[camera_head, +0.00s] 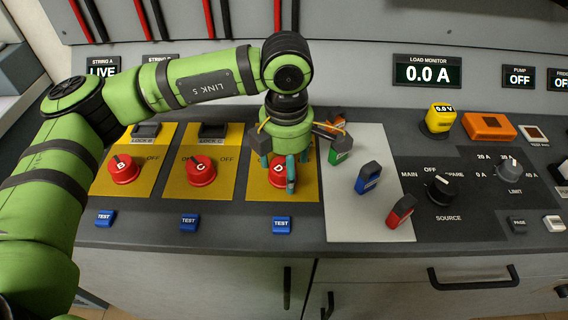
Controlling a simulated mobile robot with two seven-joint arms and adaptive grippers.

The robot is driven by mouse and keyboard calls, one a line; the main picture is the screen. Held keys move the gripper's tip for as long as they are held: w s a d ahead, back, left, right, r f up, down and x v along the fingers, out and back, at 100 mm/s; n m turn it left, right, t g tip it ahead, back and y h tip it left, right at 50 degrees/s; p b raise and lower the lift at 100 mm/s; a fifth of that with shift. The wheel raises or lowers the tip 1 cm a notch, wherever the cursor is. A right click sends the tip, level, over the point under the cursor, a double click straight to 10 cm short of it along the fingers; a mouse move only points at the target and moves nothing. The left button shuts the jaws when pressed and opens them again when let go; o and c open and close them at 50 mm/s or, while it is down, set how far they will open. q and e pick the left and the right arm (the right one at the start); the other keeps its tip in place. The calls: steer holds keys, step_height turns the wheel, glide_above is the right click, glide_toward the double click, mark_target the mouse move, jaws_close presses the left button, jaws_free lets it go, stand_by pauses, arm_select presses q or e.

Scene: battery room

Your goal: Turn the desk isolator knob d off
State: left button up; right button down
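The red isolator knob d (278,178) sits on the third yellow plate (308,192) of the desk, right of red knob c (202,171) and red knob b (124,169). My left gripper (287,172) points down at knob d, with its fingers right at the knob and covering much of it. Whether the fingers are closed on the knob or only beside it is not clear. The knob's pointer direction and the markings at its plate are mostly hidden by the gripper. My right gripper is not in view.
Green (340,153), blue (368,177) and red (401,211) handled items stand on a pale panel just right of my gripper. Blue TEST buttons (282,225) line the front. A black source knob (441,188) is farther right. The load monitor (427,72) reads 0.0 A.

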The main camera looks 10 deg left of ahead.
arm_select(q)
steer(key=shift+a, duration=0.15)
step_height(320, 180, up, 12)
steer(key=shift+s, duration=0.25)
stand_by(0.3)
